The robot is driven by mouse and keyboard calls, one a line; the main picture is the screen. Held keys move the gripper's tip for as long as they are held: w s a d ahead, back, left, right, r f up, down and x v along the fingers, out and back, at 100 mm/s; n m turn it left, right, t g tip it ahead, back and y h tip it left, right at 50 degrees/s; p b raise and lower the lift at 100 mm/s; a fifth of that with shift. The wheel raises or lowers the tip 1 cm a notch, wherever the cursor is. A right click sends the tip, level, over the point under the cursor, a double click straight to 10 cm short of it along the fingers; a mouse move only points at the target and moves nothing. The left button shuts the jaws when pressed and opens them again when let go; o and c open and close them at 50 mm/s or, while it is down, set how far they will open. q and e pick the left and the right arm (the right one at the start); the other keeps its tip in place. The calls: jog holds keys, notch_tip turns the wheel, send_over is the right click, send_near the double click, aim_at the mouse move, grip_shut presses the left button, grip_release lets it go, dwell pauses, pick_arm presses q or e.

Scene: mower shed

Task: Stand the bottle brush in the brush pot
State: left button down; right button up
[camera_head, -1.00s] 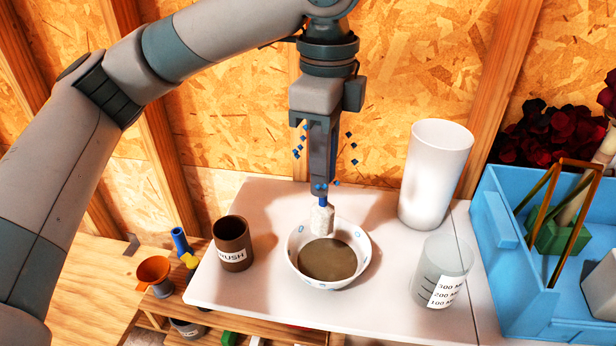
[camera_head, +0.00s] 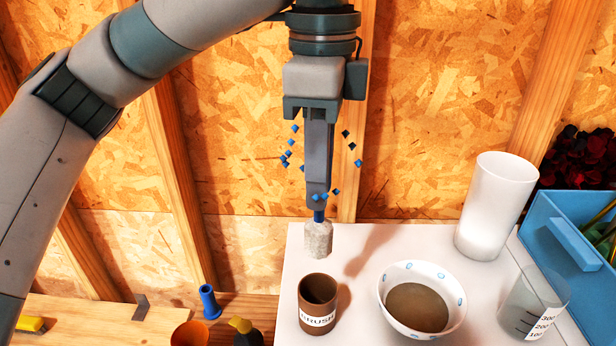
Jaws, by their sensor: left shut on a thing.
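The bottle brush (camera_head: 319,239) hangs upright, bristle head down, with a whitish-grey head and a short blue piece of handle showing above it. My left gripper (camera_head: 318,200) is shut on its handle and hides most of it. The brush pot (camera_head: 318,304) is a brown open cup with a BRUSH label, standing upright on the white tabletop (camera_head: 357,275). In the picture the brush head shows just above and behind the pot's rim, apart from it. The height gap cannot be told exactly. My right gripper is out of view.
A white bowl (camera_head: 459,310) of brown liquid stands right of the pot. A clear measuring beaker (camera_head: 532,303), a tall white cylinder (camera_head: 494,205) and a blue crate (camera_head: 566,245) lie further right. An orange funnel (camera_head: 190,334) and a blue tube (camera_head: 209,301) are at lower left.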

pick_arm(q)
jog(key=shift+d, duration=0.15)
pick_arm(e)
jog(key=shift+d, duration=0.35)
